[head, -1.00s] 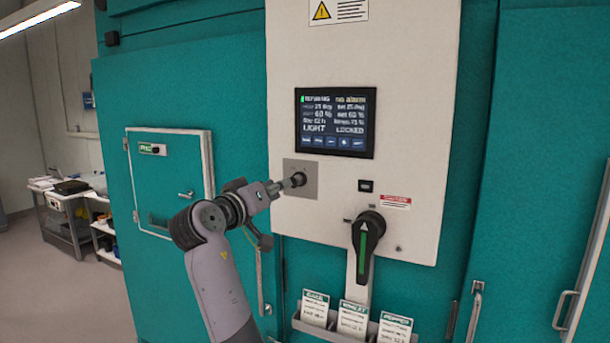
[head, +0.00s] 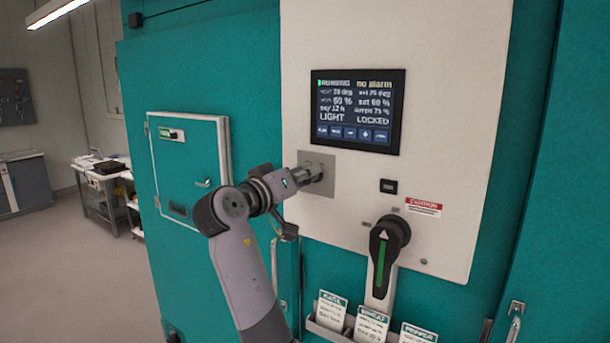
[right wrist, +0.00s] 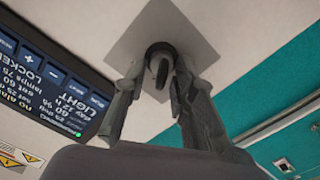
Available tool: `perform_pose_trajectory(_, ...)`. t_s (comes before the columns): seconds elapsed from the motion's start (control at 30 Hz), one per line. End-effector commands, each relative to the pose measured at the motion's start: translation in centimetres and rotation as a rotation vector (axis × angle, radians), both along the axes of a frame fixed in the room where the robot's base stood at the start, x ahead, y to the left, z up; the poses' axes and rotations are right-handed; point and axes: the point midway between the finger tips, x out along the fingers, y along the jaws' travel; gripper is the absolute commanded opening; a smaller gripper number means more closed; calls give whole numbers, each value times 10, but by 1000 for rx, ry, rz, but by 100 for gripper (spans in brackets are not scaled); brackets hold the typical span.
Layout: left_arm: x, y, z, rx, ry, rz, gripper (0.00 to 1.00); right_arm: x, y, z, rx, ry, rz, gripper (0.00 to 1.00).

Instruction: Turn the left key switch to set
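The key switch (right wrist: 160,66) is a dark round barrel with a key-like grip on a grey square plate (right wrist: 197,30). In the head view the plate (head: 318,188) sits on the white panel, below the screen, and the switch is mostly hidden by my gripper. My right gripper (head: 316,173) is at the plate. In the right wrist view its two fingers (right wrist: 158,75) stand open on either side of the switch, with small gaps between the fingertips and the switch. My left gripper is not in view.
The screen (head: 355,108) above reads LIGHT and LOCKED. A black rotary handle (head: 385,245) with a green stripe is at lower right, below a small black switch (head: 388,186). A card rack (head: 345,335) hangs below. A small teal hatch (head: 187,170) is left.

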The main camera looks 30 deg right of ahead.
Motion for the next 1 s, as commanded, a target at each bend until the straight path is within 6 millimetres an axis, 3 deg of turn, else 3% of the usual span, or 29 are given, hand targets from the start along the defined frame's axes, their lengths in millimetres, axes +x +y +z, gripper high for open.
perform_pose_trajectory(0.33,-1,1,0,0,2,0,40,0,-1,0,0,1,-1,0)
perform_pose_trajectory(0.67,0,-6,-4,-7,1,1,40,0,-1,-2,6,-11,-2,0)
perform_pose_trajectory(1.0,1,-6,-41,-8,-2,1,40,-1,-1,-6,70,-166,0,0)
